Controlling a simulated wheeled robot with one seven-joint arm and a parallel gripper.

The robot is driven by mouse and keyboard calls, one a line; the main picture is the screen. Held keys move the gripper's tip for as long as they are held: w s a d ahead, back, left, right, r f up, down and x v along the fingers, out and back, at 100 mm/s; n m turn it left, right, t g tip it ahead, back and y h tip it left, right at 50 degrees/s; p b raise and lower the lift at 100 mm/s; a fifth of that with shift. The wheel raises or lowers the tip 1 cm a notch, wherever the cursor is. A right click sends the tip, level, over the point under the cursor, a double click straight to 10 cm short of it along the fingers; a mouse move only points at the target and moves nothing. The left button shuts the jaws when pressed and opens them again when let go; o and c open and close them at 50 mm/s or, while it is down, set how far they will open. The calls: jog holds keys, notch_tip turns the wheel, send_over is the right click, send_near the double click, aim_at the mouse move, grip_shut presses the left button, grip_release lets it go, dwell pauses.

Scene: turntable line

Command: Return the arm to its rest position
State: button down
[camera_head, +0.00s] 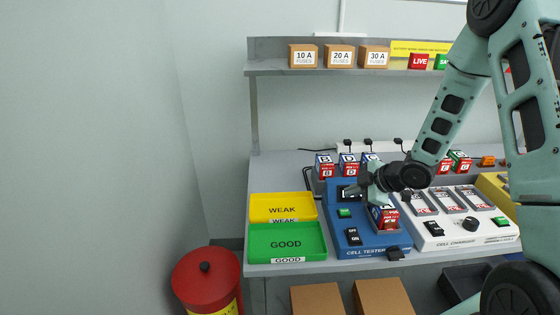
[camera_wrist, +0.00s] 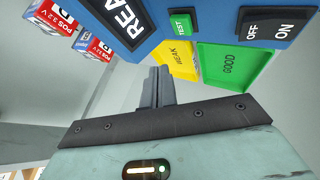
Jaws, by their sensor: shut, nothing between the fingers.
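My arm reaches in from the right in the head view, with my gripper (camera_head: 352,190) over the blue cell tester (camera_head: 372,243). The gripper is shut and empty; its fingers (camera_wrist: 157,88) show closed together in the wrist view. A red and white cell (camera_head: 384,216) stands in the tester, just below and right of the gripper. The tester's dark display, green TEST button (camera_wrist: 180,24) and OFF/ON switch (camera_wrist: 272,24) show in the wrist view. The gripper partly hides the tester's display in the head view.
Yellow WEAK (camera_head: 283,207) and green GOOD (camera_head: 285,240) trays lie left of the tester. Several cells (camera_head: 326,165) stand behind it. The white cell charger (camera_head: 456,228) is on the right. A shelf (camera_head: 270,65) with fuse boxes hangs above. A red bin (camera_head: 205,278) stands left of the bench.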

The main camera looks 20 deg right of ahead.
jog(key=s+a+r+m+g+h, duration=0.1)
jog(key=s+a+r+m+g, duration=0.2)
jog(key=a, duration=0.5)
jog(key=s+a+r+h, duration=0.1)
jog(key=s+a+r, duration=0.3)
jog(key=a, duration=0.5)
jog(key=s+a+r+m+g, duration=0.1)
jog(key=s+a, duration=0.4)
jog(key=s, duration=0.6)
jog(key=s+a+r+m+g+h, duration=0.1)
jog(key=s+a+r+g, duration=0.3)
jog(key=s, duration=0.7)
jog(key=shift+s+a+r+m, duration=0.35)
jog(key=shift+a+r+m, duration=0.1)
jog(key=shift+r+m, duration=0.4)
